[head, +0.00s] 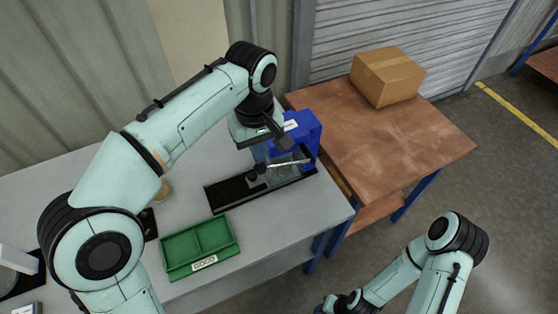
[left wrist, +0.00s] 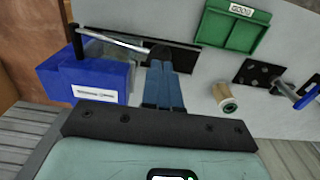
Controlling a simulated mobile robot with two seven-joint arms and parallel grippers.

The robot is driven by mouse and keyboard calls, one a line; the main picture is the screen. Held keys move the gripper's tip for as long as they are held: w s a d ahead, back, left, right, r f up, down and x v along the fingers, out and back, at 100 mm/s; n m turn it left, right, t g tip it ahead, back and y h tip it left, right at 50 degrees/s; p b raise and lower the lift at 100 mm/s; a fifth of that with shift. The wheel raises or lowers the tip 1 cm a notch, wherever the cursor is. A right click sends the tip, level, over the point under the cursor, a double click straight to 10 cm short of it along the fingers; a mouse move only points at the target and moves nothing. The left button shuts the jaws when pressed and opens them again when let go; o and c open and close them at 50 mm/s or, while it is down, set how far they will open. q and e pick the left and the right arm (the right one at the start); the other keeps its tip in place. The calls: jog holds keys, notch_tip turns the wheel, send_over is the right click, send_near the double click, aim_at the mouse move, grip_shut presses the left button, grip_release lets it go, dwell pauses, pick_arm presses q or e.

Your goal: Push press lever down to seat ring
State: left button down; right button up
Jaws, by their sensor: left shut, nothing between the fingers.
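The press stands on a black base plate (head: 228,193) on the grey bench. Its lever (head: 290,162) is a thin silver rod with a black grip at its outer end, lying nearly level. In the left wrist view the lever (left wrist: 115,40) runs from the black grip at upper left toward the press. My left gripper (head: 284,142) is shut and empty, above and beside the lever in the head view. Its blue-grey fingers (left wrist: 164,68) lie together in the left wrist view and cover part of the press. I cannot make out the ring. My right gripper (head: 338,304) is at the bottom edge, partly cut off.
A green divided tray (head: 218,238) lies in front. A cream-and-tan filter cartridge (left wrist: 223,97) stands on the bench near a black fixture (left wrist: 262,73). A cardboard box (head: 388,76) sits on the wooden table (head: 400,140).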

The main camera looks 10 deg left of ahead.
aim_at(260, 167)
pick_arm(q)
jog(key=shift+f, duration=0.1)
pick_arm(e)
jog(key=shift+f, duration=0.1)
pick_arm(q)
jog(key=shift+f+b, duration=1.45)
jog(key=shift+f, duration=1.5)
pick_arm(e)
jog(key=shift+s+f, duration=0.55)
jog(key=shift+f, duration=0.3)
jog(key=shift+s+f, duration=0.55)
jog(key=shift+f, duration=0.3)
pick_arm(q)
jog(key=shift+s+a+f+b, duration=0.2)
jog(key=shift+f+b, duration=0.25)
jog(key=shift+f, duration=0.3)
jog(key=shift+s+a+f+b, duration=0.15)
jog(key=shift+f+b, duration=0.25)
jog(key=shift+f, duration=0.35)
pick_arm(e)
jog(key=shift+s+f, duration=0.25)
jog(key=shift+f, duration=0.25)
jog(key=shift+s+f, duration=0.2)
jog(key=shift+f, duration=0.3)
pick_arm(q)
jog(key=shift+w+f, duration=0.1)
jog(key=shift+f, duration=0.05)
pick_arm(e)
jog(key=shift+r, duration=0.1)
